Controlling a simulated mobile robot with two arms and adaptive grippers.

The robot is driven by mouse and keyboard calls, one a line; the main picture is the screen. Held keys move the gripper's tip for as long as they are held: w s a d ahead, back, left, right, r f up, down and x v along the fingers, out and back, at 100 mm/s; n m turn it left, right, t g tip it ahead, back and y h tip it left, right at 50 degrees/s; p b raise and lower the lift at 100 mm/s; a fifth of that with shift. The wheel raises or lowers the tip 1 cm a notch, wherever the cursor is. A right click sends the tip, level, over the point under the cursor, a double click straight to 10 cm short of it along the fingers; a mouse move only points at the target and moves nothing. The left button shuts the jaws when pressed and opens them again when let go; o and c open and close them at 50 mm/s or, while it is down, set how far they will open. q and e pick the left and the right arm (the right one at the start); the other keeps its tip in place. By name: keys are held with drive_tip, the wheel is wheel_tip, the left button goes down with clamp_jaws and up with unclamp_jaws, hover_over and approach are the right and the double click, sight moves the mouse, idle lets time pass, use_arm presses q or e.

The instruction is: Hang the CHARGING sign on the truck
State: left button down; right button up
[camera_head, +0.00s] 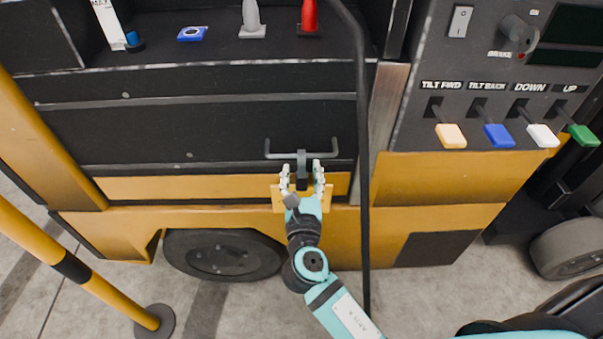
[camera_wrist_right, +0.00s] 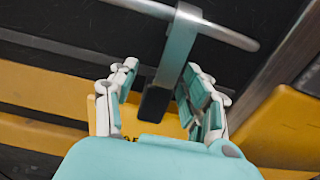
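The CHARGING sign is a small yellow plate (camera_head: 328,202) in front of the truck's yellow lower panel, mostly hidden behind my right gripper. In the right wrist view its edge (camera_wrist_right: 92,115) and a few letters show behind the fingers. Its grey hook (camera_wrist_right: 178,50) lies over the truck's metal bar (camera_head: 275,154), and a dark lower end hangs between my fingers. The bar also crosses the top of the wrist view (camera_wrist_right: 228,36). My right gripper (camera_head: 303,172) is open around the hook's strap, with a gap visible on its left side. My left gripper is out of view.
A dark hose or cable (camera_head: 362,190) runs down just right of the bar. The lever panel (camera_head: 490,105) stands at the right. A yellow-black post (camera_head: 80,270) is at the lower left. Cones (camera_head: 252,18) and small items sit on the shelf above.

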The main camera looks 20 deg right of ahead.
drive_tip(key=v, duration=1.2)
drive_tip(key=s+d+f+m+g+y, duration=0.1)
drive_tip(key=d+f+m+g, duration=0.4)
drive_tip(key=f, duration=0.6)
drive_tip(key=s+f+m+g, duration=0.2)
drive_tip(key=f+m, duration=0.5)
drive_tip(key=f, duration=0.3)
drive_tip(key=s+d+f+m+g+y, duration=0.2)
drive_tip(key=s+f+m+g, duration=0.3)
drive_tip(key=f+m, duration=0.4)
drive_tip(key=s+d+f+m+g+y, duration=0.2)
drive_tip(key=s+f+m+g, duration=0.1)
drive_tip(key=s+f+m, duration=0.45)
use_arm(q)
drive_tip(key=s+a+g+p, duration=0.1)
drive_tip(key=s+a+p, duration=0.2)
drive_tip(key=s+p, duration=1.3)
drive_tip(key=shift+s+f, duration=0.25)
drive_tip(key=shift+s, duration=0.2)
use_arm(e)
drive_tip(key=s+d+f+m, duration=0.1)
drive_tip(key=s, duration=0.7)
drive_tip(key=s+d+m+g, duration=0.1)
drive_tip(key=s+d, duration=0.1)
drive_tip(key=s, duration=0.6)
drive_tip(key=shift+f, duration=0.4)
